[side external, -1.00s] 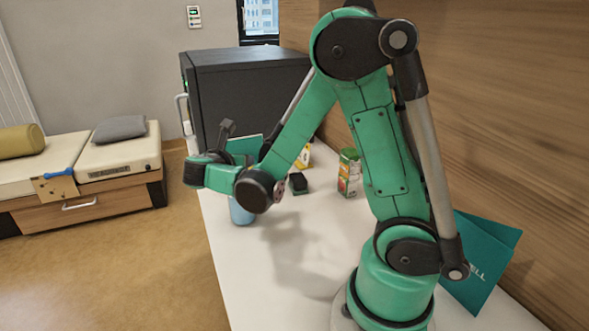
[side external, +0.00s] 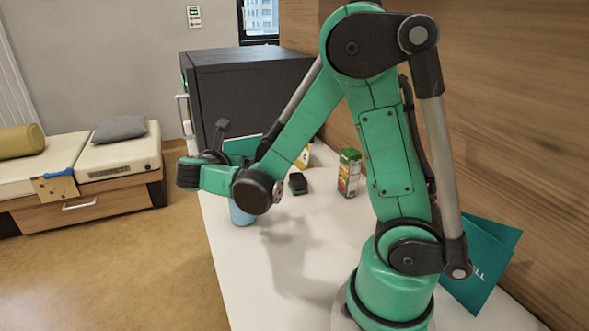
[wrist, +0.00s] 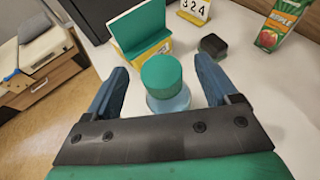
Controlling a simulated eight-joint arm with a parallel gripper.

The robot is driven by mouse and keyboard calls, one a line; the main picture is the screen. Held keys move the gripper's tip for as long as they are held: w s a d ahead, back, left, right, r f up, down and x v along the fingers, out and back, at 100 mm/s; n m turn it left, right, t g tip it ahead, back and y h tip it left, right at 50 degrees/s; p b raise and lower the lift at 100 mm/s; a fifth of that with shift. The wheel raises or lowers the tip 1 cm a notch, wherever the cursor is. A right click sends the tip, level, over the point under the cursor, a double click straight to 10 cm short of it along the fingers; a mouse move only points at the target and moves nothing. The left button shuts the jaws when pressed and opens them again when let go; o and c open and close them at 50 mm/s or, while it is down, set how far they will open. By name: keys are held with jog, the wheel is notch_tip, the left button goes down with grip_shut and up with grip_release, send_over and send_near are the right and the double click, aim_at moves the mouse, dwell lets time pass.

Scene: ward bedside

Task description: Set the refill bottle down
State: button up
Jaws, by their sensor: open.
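The refill bottle (wrist: 168,101) is pale blue with a round green cap (wrist: 161,72). It stands upright on the white counter (side external: 240,270). In the wrist view it is between the two blue fingers of my gripper (wrist: 161,66), with a visible gap on each side. My gripper is open and holds nothing. In the side view the blue lower part of the bottle (side external: 240,214) shows beneath my arm. My arm hides its upper part and the fingers there.
A green-and-yellow box (wrist: 140,35) stands just behind the bottle. A small dark block (wrist: 213,46), an apple juice carton (wrist: 277,25) and a number card (wrist: 195,10) are farther back. A dark cabinet (side external: 250,85) stands behind. The counter's left edge is close to the bottle.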

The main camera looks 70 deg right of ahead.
jog(key=s+a+m+t+y, duration=0.4)
jog(key=a+m+y, duration=0.9)
jog(key=m, duration=0.7)
jog(key=shift+s+a+r+m, duration=0.4)
jog(key=shift+s+a, duration=0.1)
jog(key=shift+s, duration=0.4)
